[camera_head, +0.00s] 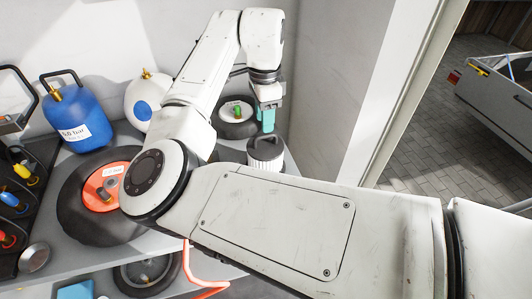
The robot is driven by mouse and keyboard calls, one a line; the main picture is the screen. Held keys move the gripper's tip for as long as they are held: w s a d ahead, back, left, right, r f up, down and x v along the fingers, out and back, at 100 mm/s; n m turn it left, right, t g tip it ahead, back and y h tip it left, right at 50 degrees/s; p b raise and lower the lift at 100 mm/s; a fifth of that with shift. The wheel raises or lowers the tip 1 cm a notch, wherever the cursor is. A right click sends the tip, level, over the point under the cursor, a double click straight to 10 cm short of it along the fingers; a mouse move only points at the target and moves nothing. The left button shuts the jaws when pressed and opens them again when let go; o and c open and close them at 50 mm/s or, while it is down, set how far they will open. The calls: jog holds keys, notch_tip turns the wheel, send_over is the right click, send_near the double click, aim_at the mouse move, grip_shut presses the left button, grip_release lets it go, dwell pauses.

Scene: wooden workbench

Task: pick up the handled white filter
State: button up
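A white filter (265,163), a ribbed cylinder with a dark top, stands on the workbench near its right end. Its lower part is hidden behind my arm, and I cannot make out its handle clearly. My gripper (267,121) has teal fingers that point down just above the filter. There appears to be a small gap between the fingertips and the filter's top. The fingers overlap in this view, so I cannot tell how far apart they are.
A small wheel (232,128) lies behind the filter, left of my gripper. A large tyre with an orange hub (97,190), a blue gas bottle (75,117) and a white tank (139,97) stand further left. A grey wall (335,75) rises close on the right.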

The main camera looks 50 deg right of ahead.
aim_at(265, 137)
jog(key=f, duration=0.2)
jog(key=f+p, duration=0.1)
jog(key=f, duration=0.5)
jog(key=shift+w+d, duration=0.2)
jog(key=shift+d, duration=0.15)
jog(key=shift+c, duration=0.3)
grip_shut()
